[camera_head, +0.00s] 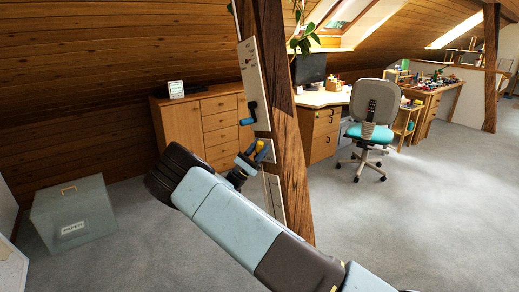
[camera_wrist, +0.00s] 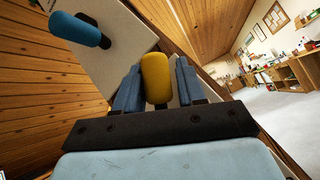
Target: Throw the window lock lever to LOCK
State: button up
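A pale panel (camera_head: 253,80) is fixed to the dark timber post (camera_head: 283,125). A lever with a blue handle (camera_head: 250,112) stands out from it; the blue handle also shows at upper left in the wrist view (camera_wrist: 80,30). A second lever with a yellow handle (camera_head: 261,146) sits lower on the post; it is central in the wrist view (camera_wrist: 155,78). My gripper (camera_head: 250,160) is at the yellow handle, one blue finger on each side of it. I cannot tell whether both fingers touch it. No LOCK marking is legible, and the lever bases are partly hidden.
A grey-green box (camera_head: 73,215) stands on the carpet at left. A wooden drawer cabinet (camera_head: 200,125) is behind the post. A desk (camera_head: 322,98) and a swivel chair (camera_head: 372,112) stand to the right. The carpet at front right is clear.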

jog(key=v, duration=1.3)
jog(key=shift+f, duration=0.2)
jog(key=s+d+r+m+g+y, duration=0.1)
jog(key=d+r+m+g, duration=0.25)
jog(key=d+g, duration=0.35)
jog(key=s+d+r+m+g+y, duration=0.1)
jog(key=d+r+m+g, duration=0.3)
jog(key=d, duration=0.4)
jog(key=s+d+r+m+g+y, duration=0.2)
jog(key=s+d+r+g+y, duration=0.15)
jog(key=d, duration=0.25)
jog(key=s+d+r+m+g+y, duration=0.2)
jog(key=s+d+r+y, duration=0.2)
jog(key=s+d, duration=0.15)
jog(key=s+d+r+m+t+y, duration=0.1)
jog(key=s+d+r+m+y, duration=0.2)
jog(key=s, duration=0.4)
jog(key=s+d+r+m+t+y, duration=0.1)
jog(key=s+d+r+y, duration=0.1)
jog(key=s+r+y, duration=0.4)
jog(key=s+a+r+m+t+y, duration=0.1)
jog(key=s+r+m+t+y, duration=0.1)
jog(key=s, duration=0.7)
jog(key=s+a+r+m+t+y, duration=0.2)
jog(key=s+t, duration=0.2)
jog(key=s, duration=0.5)
jog(key=shift+s+a+r, duration=0.2)
jog(key=shift+s+r, duration=0.1)
jog(key=shift+s, duration=0.1)
